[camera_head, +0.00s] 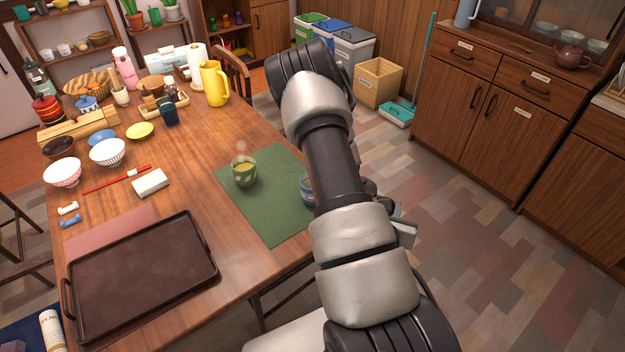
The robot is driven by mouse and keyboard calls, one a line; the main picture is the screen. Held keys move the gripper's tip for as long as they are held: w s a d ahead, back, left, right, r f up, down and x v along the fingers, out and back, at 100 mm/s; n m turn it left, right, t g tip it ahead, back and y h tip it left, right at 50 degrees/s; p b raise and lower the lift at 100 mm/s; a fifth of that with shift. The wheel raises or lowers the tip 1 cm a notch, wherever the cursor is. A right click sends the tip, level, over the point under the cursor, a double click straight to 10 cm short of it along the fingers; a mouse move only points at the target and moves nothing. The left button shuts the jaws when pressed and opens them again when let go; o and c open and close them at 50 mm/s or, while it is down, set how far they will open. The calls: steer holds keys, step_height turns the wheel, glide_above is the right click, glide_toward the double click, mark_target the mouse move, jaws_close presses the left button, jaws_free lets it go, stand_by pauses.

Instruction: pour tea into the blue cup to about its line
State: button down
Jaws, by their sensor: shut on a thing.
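The blue cup (306,188) stands on the right side of the green mat (270,215). My arm covers its right part, and its inside and line cannot be made out. A green cup (243,172) with yellowish tea in it stands upright on the same mat, left of the blue cup, with faint steam above it. My arm crosses in front of the mat's right edge. My gripper's fingers and anything in them are hidden behind it. No teapot shows on the mat.
A dark tray (140,275) lies at the table's front left. A brown teapot (571,56) stands on the cabinet at right. The mat's front part is clear.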

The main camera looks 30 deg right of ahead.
steer(key=shift+w+r, duration=0.3)
steer(key=shift+r, duration=0.45)
steer(key=r, duration=0.1)
steer(key=w+a+r+n+p, duration=0.1)
steer(key=r, duration=0.1)
steer(key=shift+w+a+r+n+g+h+p, duration=0.1)
steer(key=shift+w+a+n+g+h+p, duration=0.2)
steer(key=shift+w+n, duration=0.1)
steer(key=shift+w+r, duration=0.1)
steer(key=shift+r, duration=0.25)
steer(key=shift+n+g+h, duration=0.4)
steer(key=shift+n+h, duration=0.1)
steer(key=shift+n, duration=0.4)
steer(key=shift+w+a+r+p, duration=0.1)
steer(key=shift+w+a+r, duration=0.2)
steer(key=shift+r, duration=0.45)
steer(key=shift+w+a+r+p, duration=0.15)
steer(key=shift+w+a+r, duration=0.1)
steer(key=shift+r, duration=0.5)
steer(key=shift+w+a+r+p, duration=0.1)
steer(key=shift+w+a+r, duration=0.2)
steer(key=shift+r, duration=0.45)
steer(key=shift+w+b, duration=0.1)
steer(key=shift+b, duration=0.3)
steer(key=shift+w+a+r+n+b, duration=0.15)
steer(key=shift+w+a+n+b, duration=0.2)
steer(key=shift+b, duration=1.05)
steer(key=shift+w+a+r, duration=0.15)
